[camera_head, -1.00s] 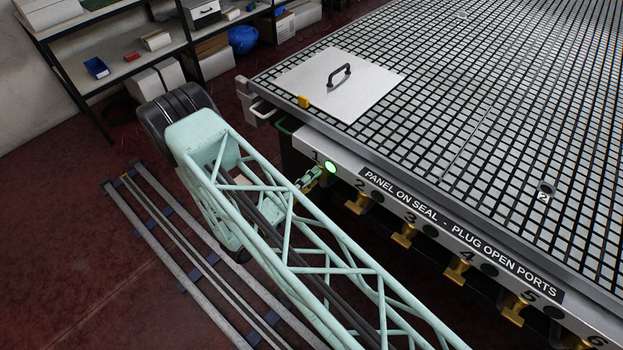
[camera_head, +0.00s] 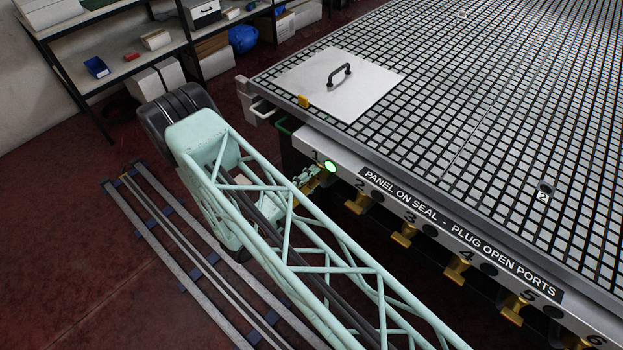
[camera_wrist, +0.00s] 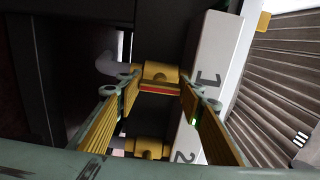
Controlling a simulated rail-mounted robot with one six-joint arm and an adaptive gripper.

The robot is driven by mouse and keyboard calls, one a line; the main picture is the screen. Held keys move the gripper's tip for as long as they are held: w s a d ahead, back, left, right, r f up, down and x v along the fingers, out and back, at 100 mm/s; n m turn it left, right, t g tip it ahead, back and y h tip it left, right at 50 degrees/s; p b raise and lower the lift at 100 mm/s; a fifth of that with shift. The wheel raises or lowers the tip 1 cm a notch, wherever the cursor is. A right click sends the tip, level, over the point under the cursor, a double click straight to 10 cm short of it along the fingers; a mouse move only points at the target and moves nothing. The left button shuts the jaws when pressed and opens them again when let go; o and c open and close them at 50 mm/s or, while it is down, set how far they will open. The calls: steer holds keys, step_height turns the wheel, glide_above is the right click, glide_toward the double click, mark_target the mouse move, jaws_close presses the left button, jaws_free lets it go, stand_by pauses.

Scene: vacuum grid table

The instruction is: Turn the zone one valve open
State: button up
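The zone one valve is a brass body (camera_wrist: 160,72) with a red and yellow strip across its near side, beside the numeral 1 in the wrist view. In the head view, a little of its brass (camera_head: 317,183) shows below the lit green lamp (camera_head: 330,167). My gripper (camera_wrist: 160,95) is open, with one yellow-padded finger on each side of the valve and small gaps visible; I cannot tell whether the tips touch it. In the head view my gripper (camera_head: 305,178) is small and partly hidden behind my arm.
More brass valves, such as valve 2 (camera_head: 358,203), line the table's front below the "PANEL ON SEAL - PLUG OPEN PORTS" label (camera_head: 460,240). A white panel with a black handle (camera_head: 335,85) lies on the grid table (camera_head: 450,120). Shelves (camera_head: 110,50) stand at the back left.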

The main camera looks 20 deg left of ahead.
steer(key=o, duration=0.5)
steer(key=shift+c, duration=0.2)
steer(key=shift+s, duration=0.1)
steer(key=v, duration=1.2)
steer(key=shift+r, duration=0.1)
stand_by(0.6)
